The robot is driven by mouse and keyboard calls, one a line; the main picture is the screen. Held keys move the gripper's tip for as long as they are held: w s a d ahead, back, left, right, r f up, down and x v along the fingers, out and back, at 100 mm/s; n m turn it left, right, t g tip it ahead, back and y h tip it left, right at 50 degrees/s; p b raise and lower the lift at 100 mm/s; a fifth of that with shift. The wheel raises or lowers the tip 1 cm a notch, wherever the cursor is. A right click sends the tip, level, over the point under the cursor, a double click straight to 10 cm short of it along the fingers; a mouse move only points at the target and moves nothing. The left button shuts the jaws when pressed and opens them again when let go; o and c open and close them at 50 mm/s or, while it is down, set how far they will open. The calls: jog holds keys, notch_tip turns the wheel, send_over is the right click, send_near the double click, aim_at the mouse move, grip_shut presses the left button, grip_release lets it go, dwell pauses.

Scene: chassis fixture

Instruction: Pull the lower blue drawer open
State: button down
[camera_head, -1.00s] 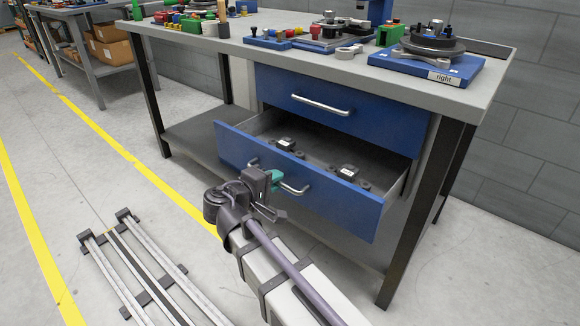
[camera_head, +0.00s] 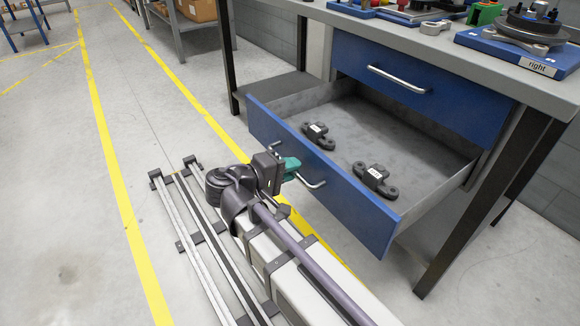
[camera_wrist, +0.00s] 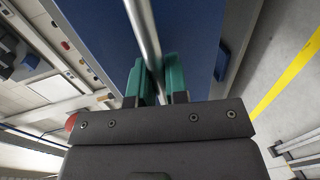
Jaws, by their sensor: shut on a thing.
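The lower blue drawer (camera_head: 345,203) is pulled well out of the bench, and its grey inside shows. Its silver handle (camera_head: 312,184) runs along the front. My gripper (camera_head: 290,168) is at the left part of this handle. In the wrist view, the teal fingers of my gripper (camera_wrist: 154,82) are shut on the silver handle bar (camera_wrist: 143,35), one on each side, in front of the blue drawer face (camera_wrist: 185,30). Two dark parts with white labels, one at the left (camera_head: 318,136) and one at the right (camera_head: 375,179), lie in the drawer.
The upper blue drawer (camera_head: 405,88) is shut. Fixtures stand on the bench top, among them a blue plate labelled "right" (camera_head: 510,52). A dark bench leg (camera_head: 480,215) stands at the right. Floor rails (camera_head: 205,250) lie at the lower left.

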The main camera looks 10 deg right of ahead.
jog(key=c, duration=1.1)
grip_release()
jog(key=shift+c, duration=0.2)
jog(key=p+v, duration=0.2)
jog(key=v, duration=0.8)
jog(key=shift+s+a, duration=0.15)
jog(key=shift+a, duration=0.25)
